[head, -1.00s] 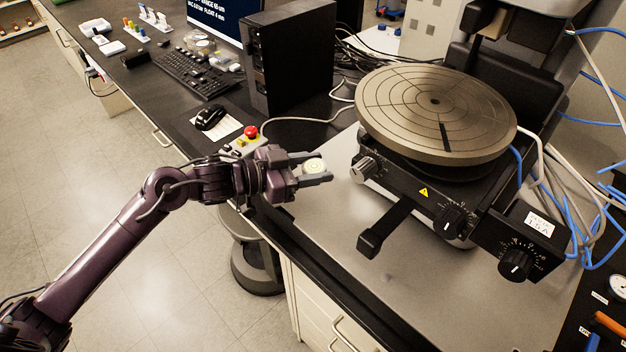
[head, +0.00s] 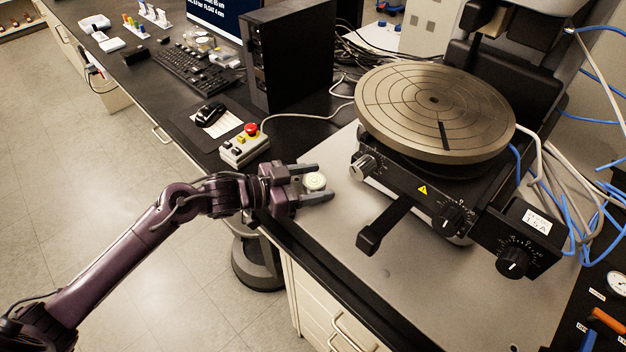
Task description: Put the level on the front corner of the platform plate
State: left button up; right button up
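The level (head: 314,181), a small round white disc with a pale greenish top, is at the front left corner of the grey platform plate (head: 425,290). It looks upright and appears to rest on the plate. My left gripper (head: 318,182) reaches in from the left, with one finger on either side of the level. The fingers look spread, with a narrow gap to the level. The plate's corner is partly hidden under the gripper. My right gripper is out of view.
The profiler's round stage (head: 435,105) and its black base with knobs stand on the plate to the right. A black lever (head: 385,225) juts toward the front. A control box with a red button (head: 245,145) sits behind my gripper. The plate's front area is clear.

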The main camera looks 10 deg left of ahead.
pick_arm(q)
jog(key=shift+r, duration=0.3)
jog(key=b+v, duration=0.2)
jog(key=v, duration=1)
jog(key=shift+a+f, duration=0.1)
